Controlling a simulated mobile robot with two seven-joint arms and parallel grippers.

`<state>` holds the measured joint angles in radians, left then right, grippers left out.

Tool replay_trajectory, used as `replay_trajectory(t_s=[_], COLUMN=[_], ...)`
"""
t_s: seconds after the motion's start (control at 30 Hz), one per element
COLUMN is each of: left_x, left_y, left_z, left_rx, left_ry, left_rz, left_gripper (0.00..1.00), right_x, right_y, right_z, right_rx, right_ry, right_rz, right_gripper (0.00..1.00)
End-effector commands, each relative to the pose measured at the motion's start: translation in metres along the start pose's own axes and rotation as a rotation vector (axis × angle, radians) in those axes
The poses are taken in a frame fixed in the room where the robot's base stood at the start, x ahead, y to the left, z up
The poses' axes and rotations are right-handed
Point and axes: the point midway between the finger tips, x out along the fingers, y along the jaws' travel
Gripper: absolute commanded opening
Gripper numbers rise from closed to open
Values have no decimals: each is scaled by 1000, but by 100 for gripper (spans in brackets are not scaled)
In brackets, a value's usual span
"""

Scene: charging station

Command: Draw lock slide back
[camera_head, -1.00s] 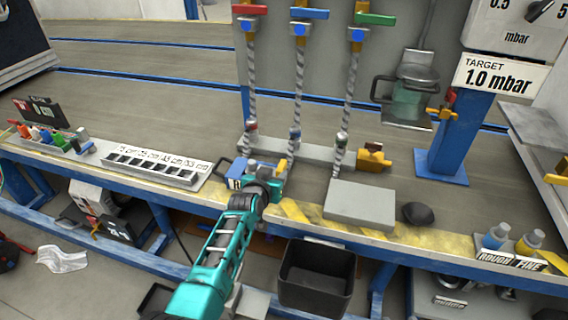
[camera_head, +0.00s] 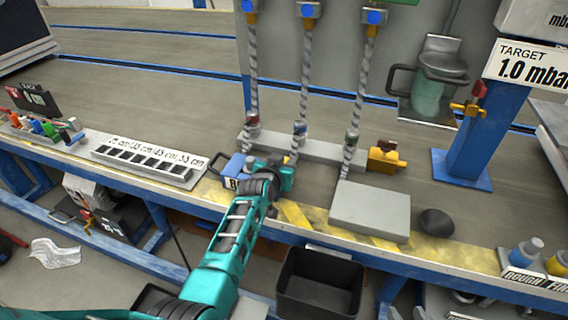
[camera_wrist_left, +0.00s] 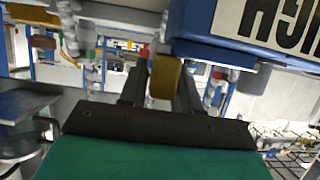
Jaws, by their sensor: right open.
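A blue block (camera_head: 236,166) with a white label sits at the front edge of the bench. It fills the upper right of the left wrist view (camera_wrist_left: 215,45), its lettering cropped. My left gripper (camera_head: 284,174) is at the block's right side, low over the yellow-striped edge. In the left wrist view, a yellow piece (camera_wrist_left: 165,78), which looks like the lock slide, lies between the two dark fingers. The fingers sit close on both sides of it and look shut on it. My left arm hides part of the block's surroundings in the head view. My right gripper is not in view.
Braided hoses end at a grey manifold (camera_head: 320,150) behind the gripper, with a brass valve (camera_head: 385,159) at its right end. A grey box (camera_head: 370,209) and a dark knob (camera_head: 436,222) stand to the right. A slotted tray (camera_head: 150,163) lies left. A black bin (camera_head: 319,284) is below the edge.

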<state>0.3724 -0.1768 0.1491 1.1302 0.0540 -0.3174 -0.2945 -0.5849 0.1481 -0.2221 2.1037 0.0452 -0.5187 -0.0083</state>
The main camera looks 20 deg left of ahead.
Motion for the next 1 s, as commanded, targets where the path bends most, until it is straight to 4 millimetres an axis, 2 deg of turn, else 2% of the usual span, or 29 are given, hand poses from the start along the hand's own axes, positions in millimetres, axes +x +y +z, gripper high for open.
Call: replay_trajectory(t_s=[0.07, 0.3, 1.0], left_x=[0, 0, 0], left_y=[0, 0, 1], left_z=[0, 0, -1], left_rx=[0, 0, 1], left_ry=[0, 0, 0], left_rz=[0, 0, 1], left_gripper=[24, 1, 0], right_x=[0, 0, -1], right_y=[0, 0, -1], right_z=[1, 1, -2], right_rx=[0, 0, 6], right_ry=[-1, -2, 1], right_rz=[0, 0, 1], right_gripper=[43, 43, 43])
